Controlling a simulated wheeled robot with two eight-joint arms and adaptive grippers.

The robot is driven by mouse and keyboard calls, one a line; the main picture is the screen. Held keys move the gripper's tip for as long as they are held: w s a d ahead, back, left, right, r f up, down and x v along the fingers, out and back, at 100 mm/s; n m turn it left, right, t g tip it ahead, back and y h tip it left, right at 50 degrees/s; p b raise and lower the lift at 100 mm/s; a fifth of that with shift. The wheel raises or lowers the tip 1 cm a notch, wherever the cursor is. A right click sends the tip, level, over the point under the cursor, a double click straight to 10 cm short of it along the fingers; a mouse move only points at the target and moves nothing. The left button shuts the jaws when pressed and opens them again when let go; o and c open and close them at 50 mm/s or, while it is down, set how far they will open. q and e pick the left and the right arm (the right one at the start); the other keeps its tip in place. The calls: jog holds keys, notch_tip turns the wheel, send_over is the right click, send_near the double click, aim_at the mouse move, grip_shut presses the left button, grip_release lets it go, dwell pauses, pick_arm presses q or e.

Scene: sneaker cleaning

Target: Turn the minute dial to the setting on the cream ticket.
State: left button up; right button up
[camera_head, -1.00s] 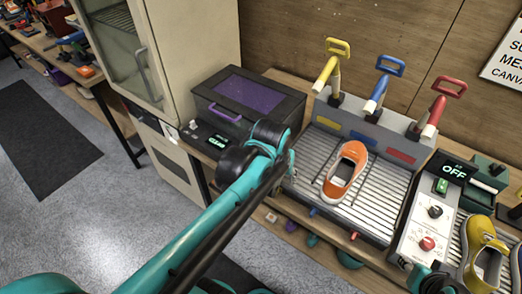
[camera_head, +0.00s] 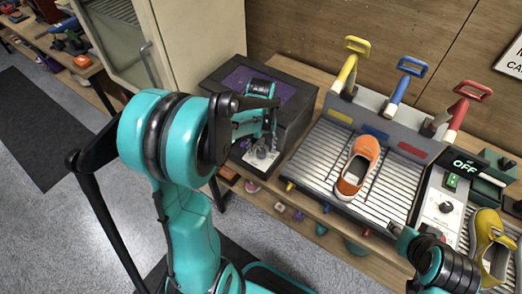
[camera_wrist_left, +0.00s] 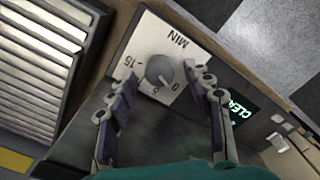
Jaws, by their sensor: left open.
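The minute dial (camera_wrist_left: 160,72) is a round grey knob on a pale panel marked MIN, with 15, 0 and part of a 5 legible in the left wrist view. Its pointer setting cannot be read. My left gripper (camera_wrist_left: 160,80) is open, its two dark fingers on either side of the knob's near side; contact cannot be told. In the head view my left gripper (camera_head: 264,138) hangs over the panel in front of the dark box, partly hiding it. My right gripper (camera_head: 398,232) is small and unclear near the rack's front right corner. I cannot make out a cream ticket.
The dark box (camera_head: 296,112) has a purple window. A ribbed rack (camera_head: 325,150) holds an orange shoe (camera_head: 360,165), with yellow, blue and red levers behind. A control panel (camera_head: 440,205) reading OFF and a yellow shoe (camera_head: 487,240) are at right. A green display (camera_wrist_left: 238,105) is beside the dial.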

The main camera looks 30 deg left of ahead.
pick_arm(q)
jog(key=shift+f, duration=0.4)
jog(key=c, duration=1.2)
jog(key=shift+o, duration=0.2)
